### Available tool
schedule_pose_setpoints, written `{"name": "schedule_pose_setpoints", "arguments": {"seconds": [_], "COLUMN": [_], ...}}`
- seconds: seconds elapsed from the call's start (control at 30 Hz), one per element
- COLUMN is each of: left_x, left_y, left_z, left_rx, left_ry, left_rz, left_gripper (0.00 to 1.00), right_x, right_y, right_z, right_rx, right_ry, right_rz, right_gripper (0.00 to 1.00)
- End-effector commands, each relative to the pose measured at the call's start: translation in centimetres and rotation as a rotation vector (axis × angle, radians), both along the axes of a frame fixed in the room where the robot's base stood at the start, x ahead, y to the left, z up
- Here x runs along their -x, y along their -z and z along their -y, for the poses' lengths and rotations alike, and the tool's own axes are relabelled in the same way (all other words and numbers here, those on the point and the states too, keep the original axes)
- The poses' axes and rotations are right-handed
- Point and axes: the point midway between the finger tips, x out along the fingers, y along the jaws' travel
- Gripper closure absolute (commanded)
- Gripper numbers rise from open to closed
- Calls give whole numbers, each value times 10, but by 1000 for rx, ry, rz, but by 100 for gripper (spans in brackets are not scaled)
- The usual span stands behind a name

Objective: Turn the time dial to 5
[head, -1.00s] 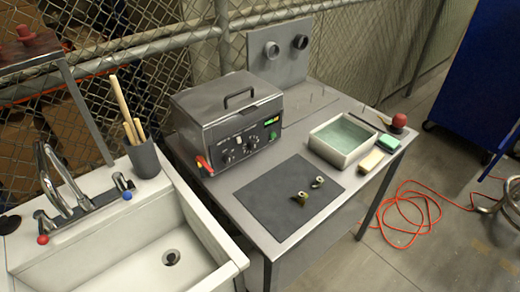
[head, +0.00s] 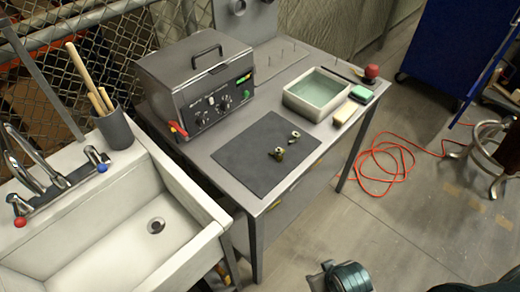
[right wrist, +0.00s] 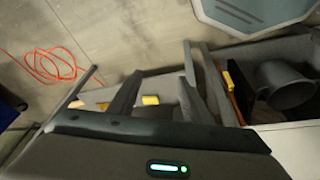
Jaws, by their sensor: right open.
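The grey tank unit (head: 197,80) has a shut lid with a dark handle and stands at the back left of the grey table. Its front panel carries several small round dials (head: 211,113), a green lit display and a red part at the lower left corner. The dial labels and pointer settings are too small to read, so I cannot tell which is the time dial. My right gripper (right wrist: 155,88) is open and empty in the right wrist view, with its two dark fingers spread. No dial shows between them. My left gripper is not in view.
A dark mat (head: 265,160) with small metal parts lies before the tank unit. A water-filled tray (head: 290,101), a yellow sponge (head: 349,108) and a green-topped block (head: 361,95) are to its right. A sink (head: 70,250) is at left. Orange cable (head: 385,165) lies on the floor.

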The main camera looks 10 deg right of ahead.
Motion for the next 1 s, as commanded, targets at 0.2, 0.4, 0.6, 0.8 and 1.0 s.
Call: {"name": "schedule_pose_setpoints", "arguments": {"seconds": [0.2,0.4,0.6,0.8,1.0], "left_x": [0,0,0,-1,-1], "left_y": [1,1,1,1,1], "left_z": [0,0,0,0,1], "left_rx": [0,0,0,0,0], "left_ry": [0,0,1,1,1], "left_rz": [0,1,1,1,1], "left_gripper": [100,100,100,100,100], "right_x": [-38,-100,-163,-232,-295], "right_y": [-61,-112,-166,-242,-338], "right_z": [21,50,72,81,51], "right_rx": [77,201,343,534,799], "right_ry": [4,-6,-46,-155,-423], "right_rz": [157,387,637,951,1332], "right_gripper": [55,55,55,55,55]}}
